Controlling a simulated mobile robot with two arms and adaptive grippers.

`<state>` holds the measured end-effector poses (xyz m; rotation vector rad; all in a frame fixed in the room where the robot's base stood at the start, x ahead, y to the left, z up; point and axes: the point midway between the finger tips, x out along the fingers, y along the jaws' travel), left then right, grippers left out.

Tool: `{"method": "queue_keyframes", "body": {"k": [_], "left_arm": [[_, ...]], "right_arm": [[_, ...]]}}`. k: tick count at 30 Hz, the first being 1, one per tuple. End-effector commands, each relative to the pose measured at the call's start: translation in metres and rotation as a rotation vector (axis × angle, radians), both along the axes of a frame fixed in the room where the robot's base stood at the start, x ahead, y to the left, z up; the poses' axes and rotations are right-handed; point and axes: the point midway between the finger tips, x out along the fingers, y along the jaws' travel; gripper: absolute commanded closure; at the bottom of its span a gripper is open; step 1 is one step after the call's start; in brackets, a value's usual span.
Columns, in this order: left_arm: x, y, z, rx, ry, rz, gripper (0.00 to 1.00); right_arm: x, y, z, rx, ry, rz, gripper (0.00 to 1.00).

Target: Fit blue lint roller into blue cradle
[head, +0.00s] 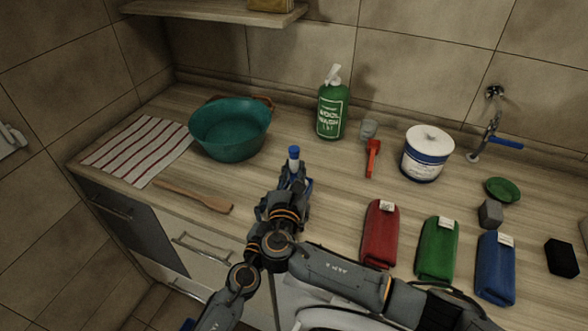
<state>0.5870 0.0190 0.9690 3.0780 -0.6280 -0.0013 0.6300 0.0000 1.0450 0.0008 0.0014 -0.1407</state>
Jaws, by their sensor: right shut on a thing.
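My right gripper (293,186) reaches over the counter's front middle and is shut on the blue lint roller (294,153). The lint roller stands roughly upright in the fingers, its blue end on top and a pale band below. Its lower part is hidden by the gripper. Small blue parts show beside the fingers. I cannot tell whether they belong to the roller, the blue cradle or the gripper, and I cannot make out the cradle clearly. My left gripper is not in view.
A teal basin (230,132), striped cloth and wooden spatula (195,196) lie left. Red, green and blue folded towels (495,270) lie front right. Counter between basin and bottle is clear.

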Motion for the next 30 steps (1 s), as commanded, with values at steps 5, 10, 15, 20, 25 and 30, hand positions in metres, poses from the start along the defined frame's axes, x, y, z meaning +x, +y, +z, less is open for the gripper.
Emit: {"method": "queue_keyframes", "body": {"k": [5, 10, 15, 20, 25, 30], "left_arm": [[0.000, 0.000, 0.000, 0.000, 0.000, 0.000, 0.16], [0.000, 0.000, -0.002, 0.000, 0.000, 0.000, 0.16], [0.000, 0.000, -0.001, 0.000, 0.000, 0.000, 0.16], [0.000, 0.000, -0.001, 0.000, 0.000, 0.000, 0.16], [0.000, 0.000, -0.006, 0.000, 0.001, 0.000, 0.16], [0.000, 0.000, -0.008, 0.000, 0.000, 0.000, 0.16]], "right_arm": [[0.000, 0.000, -0.001, 0.002, -0.002, 0.001, 1.00], [0.000, 0.000, -0.004, 0.002, -0.001, 0.000, 1.00], [0.000, 0.000, -0.002, 0.001, -0.001, 0.000, 0.58], [0.000, 0.000, -0.002, 0.001, -0.001, 0.000, 0.58], [0.000, 0.000, -0.005, 0.001, -0.001, 0.000, 0.58], [-0.020, 0.003, -0.006, 0.004, 0.002, 0.003, 0.58]]}}
